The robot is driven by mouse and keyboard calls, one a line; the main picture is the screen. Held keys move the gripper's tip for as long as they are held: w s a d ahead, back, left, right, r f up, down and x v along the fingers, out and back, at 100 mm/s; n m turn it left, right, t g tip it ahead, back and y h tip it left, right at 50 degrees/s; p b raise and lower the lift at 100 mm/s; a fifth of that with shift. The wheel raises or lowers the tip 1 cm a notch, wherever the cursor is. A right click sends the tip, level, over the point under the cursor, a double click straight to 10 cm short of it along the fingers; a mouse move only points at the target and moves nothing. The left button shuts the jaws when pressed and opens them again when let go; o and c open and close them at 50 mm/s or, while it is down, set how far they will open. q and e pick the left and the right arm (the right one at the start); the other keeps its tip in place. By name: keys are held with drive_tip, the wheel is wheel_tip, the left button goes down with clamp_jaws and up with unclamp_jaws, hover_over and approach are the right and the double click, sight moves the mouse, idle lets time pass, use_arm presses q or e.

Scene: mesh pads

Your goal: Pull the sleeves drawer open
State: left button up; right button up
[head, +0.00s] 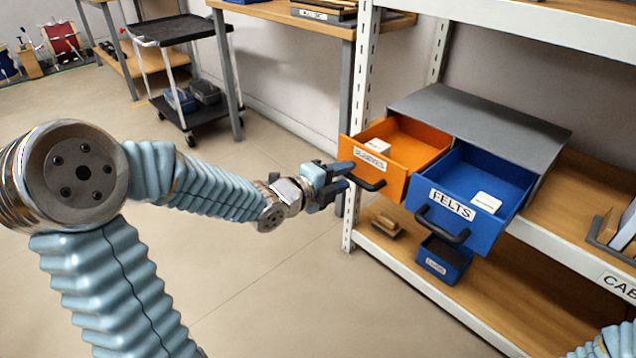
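The orange drawer (398,182) stands pulled out of the grey cabinet (470,120) at its left side. Its white front label is too blurred to read surely as sleeves. A white box lies inside it. Its dark handle (369,184) is on the front. My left gripper (346,176) is at the left end of this handle, with its fingers apart, one higher and one lower. I cannot tell whether a finger touches the handle. My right gripper is not in view; only a bit of that arm shows at the bottom right.
The blue FELTS drawer (458,217) is also out, right beside the orange one, with a white box inside. A small blue bin (444,262) and brown blocks (387,226) are on the lower shelf. A white shelf post (361,90) stands close behind my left gripper.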

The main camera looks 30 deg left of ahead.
use_arm(q)
drive_tip(key=v, duration=1.1)
drive_tip(key=shift+s, duration=0.25)
drive_tip(key=w+d+f+n+g+p, duration=0.1)
drive_tip(key=d+f+n+g+p, duration=0.15)
drive_tip(key=f+n, duration=0.55)
drive_tip(key=w+d+f+n+g+p, duration=0.2)
drive_tip(key=d+f+n+g, duration=0.15)
drive_tip(key=f+n, duration=0.4)
drive_tip(key=s+d+f+n+g+p, duration=0.1)
drive_tip(key=s+d+f+n+g, duration=0.3)
drive_tip(key=s+f, duration=0.3)
drive_tip(key=s+d+f+n+g+y+p, duration=0.1)
drive_tip(key=s+d+f+n+g+p, duration=0.1)
drive_tip(key=s+d+f, duration=0.4)
wheel_tip(320, 180, down, 5)
drive_tip(key=s+n+g, duration=0.1)
drive_tip(key=s+n, duration=0.1)
drive_tip(key=shift+s+g, duration=0.25)
drive_tip(key=shift+g, duration=0.15)
